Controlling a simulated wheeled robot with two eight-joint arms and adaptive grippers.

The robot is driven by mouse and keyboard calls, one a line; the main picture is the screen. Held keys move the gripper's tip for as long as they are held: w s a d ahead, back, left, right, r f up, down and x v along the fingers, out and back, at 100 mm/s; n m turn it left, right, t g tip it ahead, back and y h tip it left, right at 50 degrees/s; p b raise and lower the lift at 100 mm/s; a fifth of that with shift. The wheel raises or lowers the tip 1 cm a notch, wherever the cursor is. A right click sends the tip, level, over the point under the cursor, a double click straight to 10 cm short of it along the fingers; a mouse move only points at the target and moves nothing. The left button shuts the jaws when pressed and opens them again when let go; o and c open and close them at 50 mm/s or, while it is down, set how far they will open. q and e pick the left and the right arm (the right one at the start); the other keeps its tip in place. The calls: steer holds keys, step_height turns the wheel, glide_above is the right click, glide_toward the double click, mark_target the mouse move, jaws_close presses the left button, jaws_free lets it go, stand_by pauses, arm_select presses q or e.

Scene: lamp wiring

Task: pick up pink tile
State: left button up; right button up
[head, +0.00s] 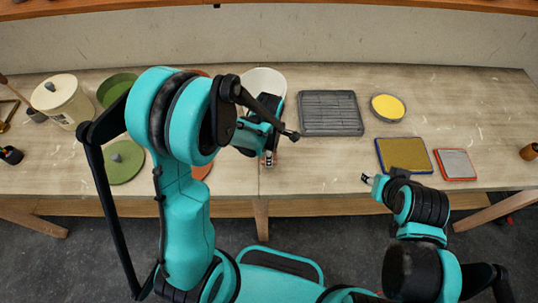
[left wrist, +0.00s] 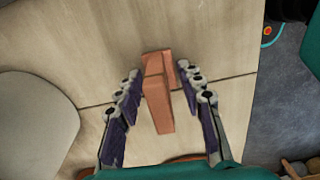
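Salmon-pink tile-like blocks (left wrist: 158,103) show in the left wrist view, one long piece with smaller pieces against it at its far end. Whether these are separate tiles is hard to tell. My left gripper (left wrist: 160,72) is open, with one finger on each side of them; gaps show between the fingers and the long piece. In the head view my left gripper (head: 268,158) is low over the middle of the table, and the pink pieces are not clearly visible there. My right gripper (head: 368,180) is at the table's front edge, too small to read its opening.
A grey ribbed tray (head: 330,113), a yellow round dish (head: 387,107), a blue-rimmed tray (head: 404,155) and a red-rimmed tray (head: 455,164) lie to the right. A white bowl (head: 263,80) stands behind my left gripper. Green dishes (head: 124,162) and a cream pot (head: 62,100) are left.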

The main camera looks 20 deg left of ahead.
arm_select(q)
jaws_close()
steer(key=shift+r, duration=0.15)
